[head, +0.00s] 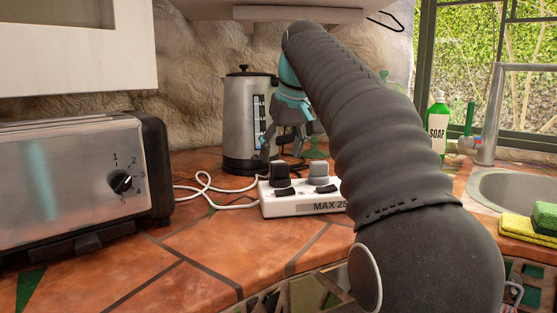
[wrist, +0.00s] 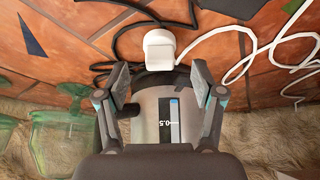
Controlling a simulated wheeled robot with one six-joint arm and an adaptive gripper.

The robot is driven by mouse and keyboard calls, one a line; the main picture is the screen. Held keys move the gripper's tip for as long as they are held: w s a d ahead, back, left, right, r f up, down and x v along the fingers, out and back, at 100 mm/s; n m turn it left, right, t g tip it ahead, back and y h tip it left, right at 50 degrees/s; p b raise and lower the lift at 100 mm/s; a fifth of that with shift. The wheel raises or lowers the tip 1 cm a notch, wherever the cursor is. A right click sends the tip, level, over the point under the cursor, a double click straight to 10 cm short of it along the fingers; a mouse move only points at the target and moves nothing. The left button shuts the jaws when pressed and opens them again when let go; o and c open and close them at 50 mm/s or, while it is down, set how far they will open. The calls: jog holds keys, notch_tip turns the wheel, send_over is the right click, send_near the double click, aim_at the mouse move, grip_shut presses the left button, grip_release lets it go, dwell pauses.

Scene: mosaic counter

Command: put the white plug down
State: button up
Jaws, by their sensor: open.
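The white plug (wrist: 158,48) shows in the wrist view, on or just above the tiled counter, just beyond my fingertips and centred between them. A white cord (wrist: 210,34) runs beside it to the right. I cannot make out the plug in the head view. My gripper (wrist: 160,70) is open, with a clear gap between the fingers and nothing held. In the head view my gripper (head: 288,145) points down in front of the kettle, above the back of the power strip (head: 300,205).
The steel kettle (head: 235,115) stands close behind my gripper. Black cords (wrist: 120,28) lie around the plug. The power strip holds a black plug (head: 279,174) and a grey plug (head: 318,172). A toaster (head: 75,185) stands at left; a soap bottle (head: 437,125) and sink (head: 510,188) are at right.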

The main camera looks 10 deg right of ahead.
jog(key=p+v, duration=0.2)
jog(key=v, duration=0.5)
jog(key=shift+r, duration=0.25)
jog(key=shift+s, duration=0.15)
